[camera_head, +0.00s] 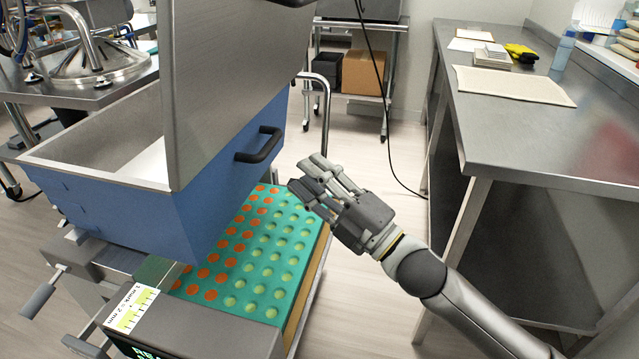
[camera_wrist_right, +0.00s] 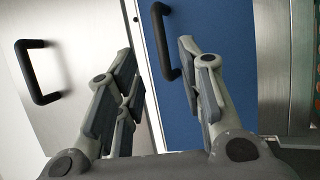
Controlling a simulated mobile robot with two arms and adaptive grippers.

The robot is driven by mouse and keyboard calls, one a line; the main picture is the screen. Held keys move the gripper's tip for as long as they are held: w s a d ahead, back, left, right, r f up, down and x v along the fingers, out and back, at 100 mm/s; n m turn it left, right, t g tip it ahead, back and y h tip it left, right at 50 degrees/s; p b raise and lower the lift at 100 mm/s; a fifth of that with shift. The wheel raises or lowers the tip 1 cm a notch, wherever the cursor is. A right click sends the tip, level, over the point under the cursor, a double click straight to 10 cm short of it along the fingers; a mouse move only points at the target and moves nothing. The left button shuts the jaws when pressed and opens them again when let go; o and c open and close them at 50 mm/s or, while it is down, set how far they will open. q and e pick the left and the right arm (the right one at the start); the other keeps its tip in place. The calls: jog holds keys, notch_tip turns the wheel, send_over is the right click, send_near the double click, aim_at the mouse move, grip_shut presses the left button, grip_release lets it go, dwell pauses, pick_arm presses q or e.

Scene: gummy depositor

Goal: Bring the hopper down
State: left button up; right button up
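The hopper is a blue box with a steel rim (camera_head: 95,177). It sits above the depositor over one end of a teal mould tray (camera_head: 292,238). A black handle (camera_head: 259,146) is on its blue side, and this handle also shows in the wrist view (camera_wrist_right: 163,42). A steel panel (camera_head: 235,60) stands upright at the hopper, with its own black handle (camera_wrist_right: 35,72). My right gripper (camera_head: 306,172) is open and empty, above the tray's right edge and to the right of the blue-side handle, apart from it. My left gripper is out of view.
The mould tray has orange-filled and pale green cavities. A scale label (camera_head: 133,308) and a crank handle (camera_head: 42,292) are at the machine's front. A steel table (camera_head: 545,150) stands on the right. A shelf cart with a cardboard box (camera_head: 365,74) is behind.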

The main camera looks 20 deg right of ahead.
jog(key=shift+s+d+f, duration=0.2)
jog(key=shift+s+d, duration=0.15)
jog(key=shift+s, duration=0.25)
